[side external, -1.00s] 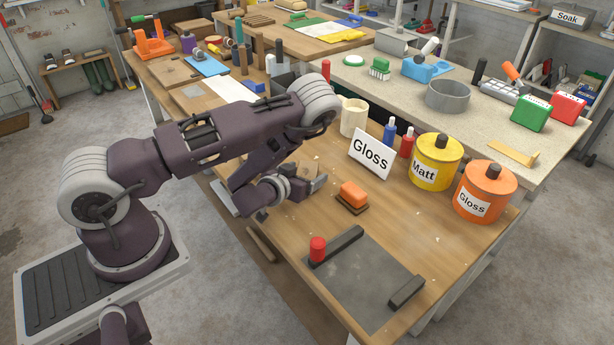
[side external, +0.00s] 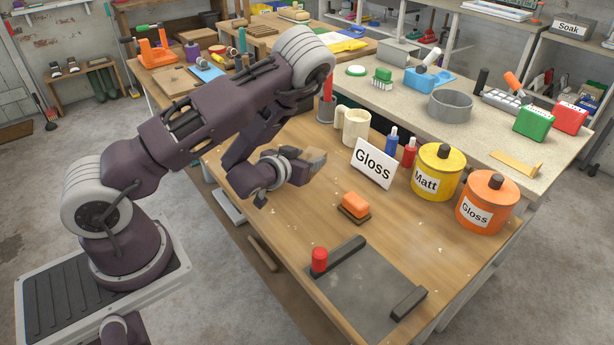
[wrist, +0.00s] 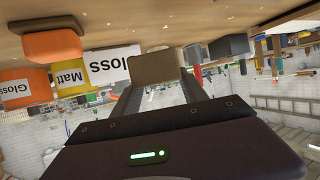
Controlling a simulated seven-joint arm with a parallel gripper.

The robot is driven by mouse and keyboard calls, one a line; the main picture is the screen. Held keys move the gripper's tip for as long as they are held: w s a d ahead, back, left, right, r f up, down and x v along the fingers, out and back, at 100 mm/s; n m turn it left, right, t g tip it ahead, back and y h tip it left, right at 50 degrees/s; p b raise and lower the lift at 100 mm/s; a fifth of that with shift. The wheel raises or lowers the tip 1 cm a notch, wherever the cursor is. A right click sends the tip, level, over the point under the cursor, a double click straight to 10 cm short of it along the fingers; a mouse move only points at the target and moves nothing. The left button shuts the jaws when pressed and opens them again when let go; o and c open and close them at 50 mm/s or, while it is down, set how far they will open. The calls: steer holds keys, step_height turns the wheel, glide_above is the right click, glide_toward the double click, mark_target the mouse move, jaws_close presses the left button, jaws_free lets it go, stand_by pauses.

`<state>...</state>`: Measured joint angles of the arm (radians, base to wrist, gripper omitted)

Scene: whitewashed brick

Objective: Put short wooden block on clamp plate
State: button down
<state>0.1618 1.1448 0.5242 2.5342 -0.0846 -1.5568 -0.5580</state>
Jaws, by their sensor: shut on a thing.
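My gripper (side external: 304,165) is shut on a short wooden block (side external: 315,157), held above the workbench. In the wrist view the block (wrist: 155,66) sits between the two fingers, with the bench appearing at the top of the picture. The clamp plate (side external: 358,285), a flat dark grey plate, lies near the bench's front end. It has a dark bar with a red knob (side external: 319,260) along one edge and another short dark bar (side external: 408,302) at the opposite side. The plate's middle is bare. My gripper is behind the plate and apart from it.
An orange block on a brown base (side external: 355,205) lies between my gripper and the plate. The white Gloss sign (side external: 372,164), yellow Matt tin (side external: 436,166), orange Gloss tin (side external: 485,202) and a cream mug (side external: 353,126) stand along the right side. Bench around the plate is mostly clear.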

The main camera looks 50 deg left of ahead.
steer(key=w+d+r+m+t+h, duration=0.1)
steer(key=w+d+r+m+h, duration=0.1)
steer(key=d+r, duration=0.5)
steer(key=w+d+r+m+h, duration=0.2)
steer(key=w+d+r+h, duration=0.1)
steer(key=r, duration=0.9)
steer(key=s+m+h, duration=0.3)
steer(key=s+h, duration=0.1)
steer(key=s, duration=0.4)
steer(key=shift+d+f+m+g, duration=0.2)
steer(key=shift+f+m+g, duration=0.1)
steer(key=shift+f+m, duration=0.15)
